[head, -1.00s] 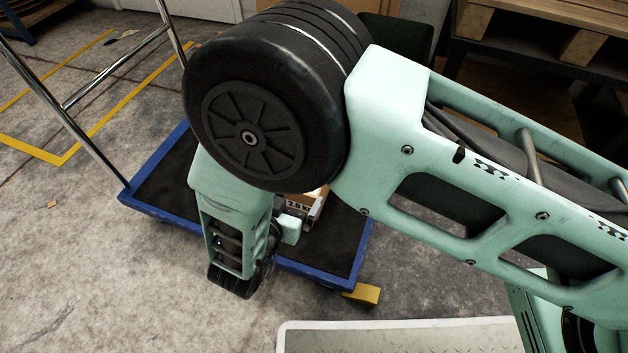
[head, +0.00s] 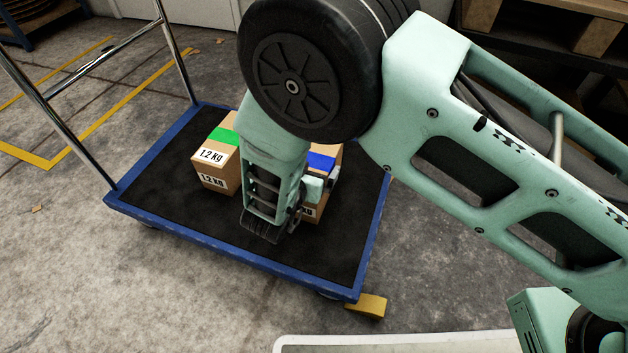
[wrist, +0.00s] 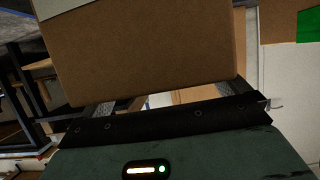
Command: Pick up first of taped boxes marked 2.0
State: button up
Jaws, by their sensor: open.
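A cardboard box with blue tape (head: 321,162) sits on the cart deck in the head view, partly hidden behind my wrist; only the end of its label shows. In the wrist view a brown cardboard box (wrist: 150,50) fills the top middle, close to my gripper, with a pale label at its upper left. My gripper (wrist: 165,100) is open, its fingers showing at either side of the box's lower edge. I cannot tell whether they touch it. In the head view my forearm and wrist largely hide the gripper.
A box with green tape (head: 215,160), marked 1.2 KG, stands left of my wrist; its green tape also shows in the wrist view (wrist: 309,26). Both boxes are on the blue-edged cart (head: 150,190), which has a chrome handle (head: 105,58). A pallet (head: 545,22) is at the back right.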

jog(key=shift+x, duration=0.95)
jog(key=c, duration=1.9)
jog(key=shift+r, duration=0.25)
